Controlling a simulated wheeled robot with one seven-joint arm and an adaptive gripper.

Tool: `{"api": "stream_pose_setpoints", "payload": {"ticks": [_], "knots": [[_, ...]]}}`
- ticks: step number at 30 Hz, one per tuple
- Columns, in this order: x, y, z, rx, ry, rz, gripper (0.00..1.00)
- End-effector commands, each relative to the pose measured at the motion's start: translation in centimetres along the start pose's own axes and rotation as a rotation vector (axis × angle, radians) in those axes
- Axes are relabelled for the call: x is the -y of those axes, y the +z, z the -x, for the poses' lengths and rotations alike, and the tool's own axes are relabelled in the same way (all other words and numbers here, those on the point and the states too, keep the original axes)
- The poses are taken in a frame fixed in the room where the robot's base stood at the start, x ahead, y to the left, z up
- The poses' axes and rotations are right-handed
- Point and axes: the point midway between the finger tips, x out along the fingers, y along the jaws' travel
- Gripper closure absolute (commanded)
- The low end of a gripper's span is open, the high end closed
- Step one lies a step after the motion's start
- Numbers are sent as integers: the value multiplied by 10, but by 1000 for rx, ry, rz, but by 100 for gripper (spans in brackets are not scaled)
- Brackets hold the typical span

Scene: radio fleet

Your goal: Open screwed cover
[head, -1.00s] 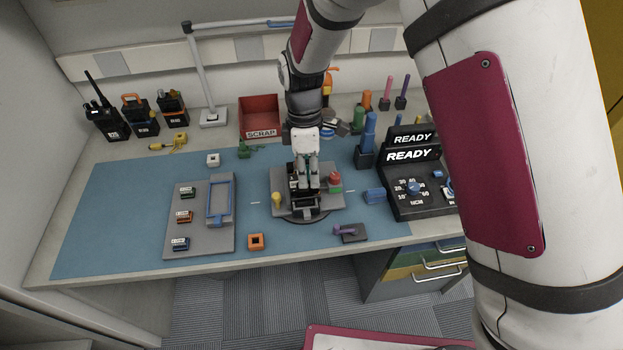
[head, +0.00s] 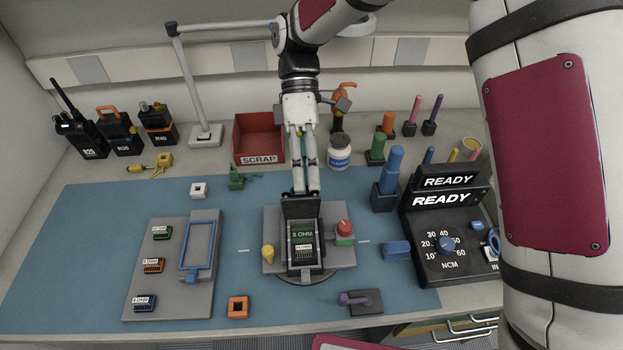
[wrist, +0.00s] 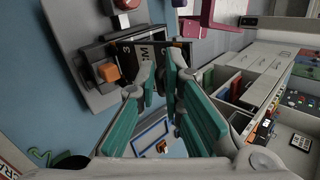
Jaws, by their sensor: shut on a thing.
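The dark device (head: 305,262) sits on a grey plate (head: 343,255) at the middle of the blue mat. Its dark cover (head: 303,208) stands raised at the back edge, and a green 8 OHM module (head: 302,235) shows in the open bay. My gripper (head: 306,192) comes down from behind and is shut on the cover's upper edge; the fingertips partly hide it. In the wrist view my gripper (wrist: 162,75) has its fingers close together in front of the dark device, where part of the lettering shows. Any screws are too small to make out.
A yellow post (head: 268,253) and red button (head: 344,227) flank the device. A grey fixture (head: 205,285) with several labelled modules lies left. A READY tester (head: 445,240) and blue stand (head: 388,178) are right. The SCRAP bin (head: 258,140) is behind. Bare mat lies between fixture and device.

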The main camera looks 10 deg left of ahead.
Motion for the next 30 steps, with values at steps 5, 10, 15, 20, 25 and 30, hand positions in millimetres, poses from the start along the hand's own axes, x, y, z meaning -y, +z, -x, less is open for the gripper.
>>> {"api": "stream_pose_setpoints", "payload": {"ticks": [5,10,15,20,25,30], "knots": [[-19,-4,-2,-4,6,-4,100],[-25,-5,0,-2,4,-6,100],[-28,-5,0,1,2,-7,100],[-29,-5,0,3,1,-7,100],[-29,-5,0,3,1,-6,100],[-28,-6,0,2,1,-4,100]]}}
